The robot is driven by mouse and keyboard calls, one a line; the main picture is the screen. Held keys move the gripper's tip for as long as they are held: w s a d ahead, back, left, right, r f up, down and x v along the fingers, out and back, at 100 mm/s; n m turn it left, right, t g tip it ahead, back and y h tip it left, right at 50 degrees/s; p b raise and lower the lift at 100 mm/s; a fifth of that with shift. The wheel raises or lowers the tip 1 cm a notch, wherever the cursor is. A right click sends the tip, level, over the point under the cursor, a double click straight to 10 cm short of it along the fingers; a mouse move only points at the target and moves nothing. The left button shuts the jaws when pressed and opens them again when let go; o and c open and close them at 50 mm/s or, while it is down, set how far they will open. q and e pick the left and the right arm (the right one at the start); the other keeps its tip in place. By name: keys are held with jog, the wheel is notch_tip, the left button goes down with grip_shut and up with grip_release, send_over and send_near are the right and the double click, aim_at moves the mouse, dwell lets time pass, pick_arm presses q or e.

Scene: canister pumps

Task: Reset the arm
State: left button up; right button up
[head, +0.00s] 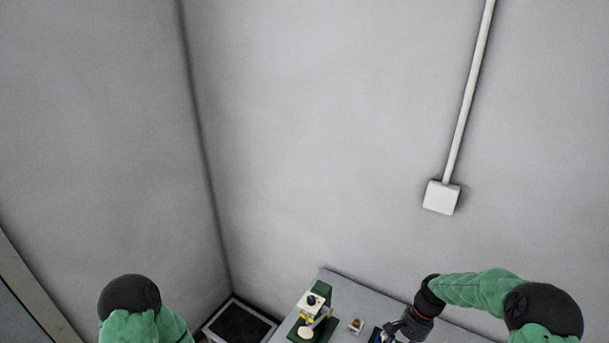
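My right arm, in a green sleeve, reaches in from the lower right of the head view. Its dark gripper (396,330) is low over the grey table, at the bottom edge of the picture. The fingers are small and partly cut off, so I cannot tell whether they are open or shut. A dark blue thing (376,336) shows right beside the fingers; I cannot tell whether they touch it. My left arm shows only as a green sleeve with a black joint at the lower left; its gripper is out of the picture.
A green and white device (318,304) stands on the grey table (345,285), with a small yellowish item (355,325) to its right. A dark-topped box (240,322) is in the corner. A white wall box (441,197) hangs above the table.

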jog(key=s+a+f+n+t, duration=0.1)
jog(key=s+a+f+n, duration=0.1)
jog(key=s+a+f, duration=0.7)
jog(key=s+a+f+n+t, duration=0.1)
jog(key=s+a+f+n, duration=0.1)
jog(key=s+a+f, duration=0.75)
notch_tip(320, 180, down, 11)
jog(key=d+n+b, duration=0.1)
jog(key=b, duration=1.5)
jog(key=shift+s+n+t, duration=0.2)
jog(key=shift+n+t, duration=0.1)
jog(key=shift+t, duration=0.1)
jog(key=shift+d+f, duration=0.1)
